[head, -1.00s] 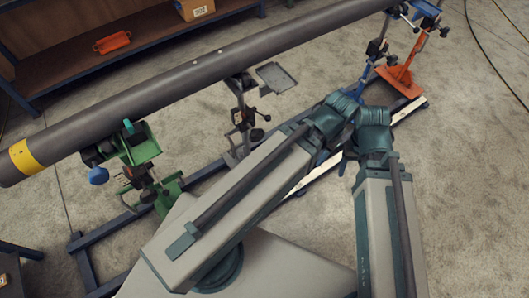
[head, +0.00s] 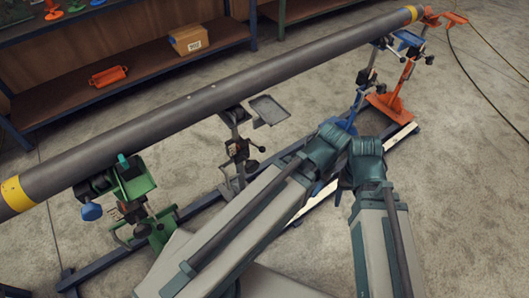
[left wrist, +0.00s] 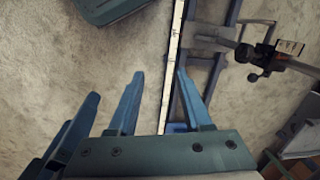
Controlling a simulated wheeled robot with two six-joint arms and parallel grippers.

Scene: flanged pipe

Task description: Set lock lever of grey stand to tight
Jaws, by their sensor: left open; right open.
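The grey stand (head: 238,170) stands under the middle of the pipe, with a flat plate near its top. A dark clamp sits on its post, with a black-knobbed lever (head: 256,148) sticking out to the right. In the left wrist view the grey stand (left wrist: 212,40) lies at the upper right, with dark knobs and a small tag; which lever setting shows I cannot tell. My left gripper (left wrist: 160,85) is open and empty, apart from the stand. My right gripper's fingers (left wrist: 80,110) show at the lower left there, open and empty.
The long dark pipe (head: 200,100) runs across several stands: green (head: 150,228), blue (head: 362,95) and orange (head: 395,105) among them. A dark blue rail frame (head: 92,268) joins them on the floor. Shelves (head: 130,75) with a box (head: 189,40) stand behind.

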